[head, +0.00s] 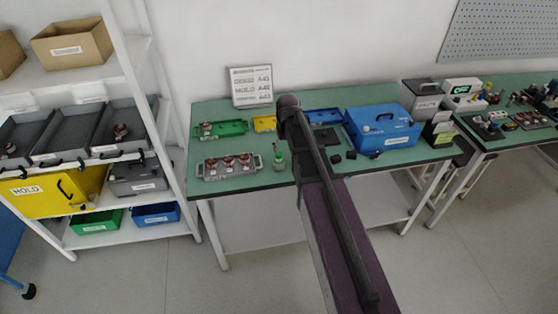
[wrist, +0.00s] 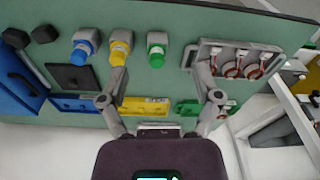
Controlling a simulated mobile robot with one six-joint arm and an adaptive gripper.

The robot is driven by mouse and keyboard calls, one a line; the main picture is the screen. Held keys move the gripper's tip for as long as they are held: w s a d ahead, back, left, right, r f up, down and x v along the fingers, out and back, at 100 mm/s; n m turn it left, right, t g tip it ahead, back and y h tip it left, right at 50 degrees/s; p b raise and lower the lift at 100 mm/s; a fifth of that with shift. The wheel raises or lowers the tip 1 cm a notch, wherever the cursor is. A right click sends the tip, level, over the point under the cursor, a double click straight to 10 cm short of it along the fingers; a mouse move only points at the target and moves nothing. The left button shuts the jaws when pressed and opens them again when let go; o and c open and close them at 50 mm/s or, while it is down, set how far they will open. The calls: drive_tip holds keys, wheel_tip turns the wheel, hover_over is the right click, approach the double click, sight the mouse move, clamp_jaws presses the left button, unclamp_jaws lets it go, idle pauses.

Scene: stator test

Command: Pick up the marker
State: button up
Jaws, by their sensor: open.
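Three capped marker-like items stand in grey holders on the green bench (head: 240,178): a blue one (wrist: 85,42), a yellow one (wrist: 120,50) and a green one (wrist: 156,56). I cannot tell which is the marker meant. The green one also shows in the head view (head: 279,160), left of my arm; the other two are hidden there behind my arm. My gripper (wrist: 161,98) is open and empty, its fingers wide apart. My arm hides the gripper in the head view.
A grey tray with copper-wound parts (head: 230,167) stands left of the green item. Green (head: 221,129) and yellow (head: 264,123) trays lie behind. A blue box (head: 382,127) and small black blocks (head: 351,155) are to the right. A sign (head: 251,87) stands at the back.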

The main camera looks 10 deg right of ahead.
hover_over(279, 154)
drive_tip(key=shift+s+d+n, duration=0.25)
drive_tip(key=shift+s+n, duration=0.15)
drive_tip(key=shift+s, duration=0.05)
drive_tip(key=shift+f, duration=0.1)
drive_tip(key=f+b, duration=0.2)
drive_tip(key=b, duration=0.1)
drive_tip(key=f+b, duration=0.2)
drive_tip(key=f, duration=0.1)
drive_tip(key=w+f+b, duration=0.1)
drive_tip(key=f+b, duration=0.2)
drive_tip(key=shift+a+f+b, duration=0.1)
drive_tip(key=shift+f+b, duration=0.05)
drive_tip(key=shift+b, duration=0.15)
idle(0.4)
drive_tip(key=shift+w+a+f+b, duration=0.1)
drive_tip(key=shift+f+b, duration=1.2)
drive_tip(key=shift+a+f+b, duration=0.1)
drive_tip(key=shift+f+b, duration=1.15)
drive_tip(key=shift+f, duration=0.05)
clamp_jaws()
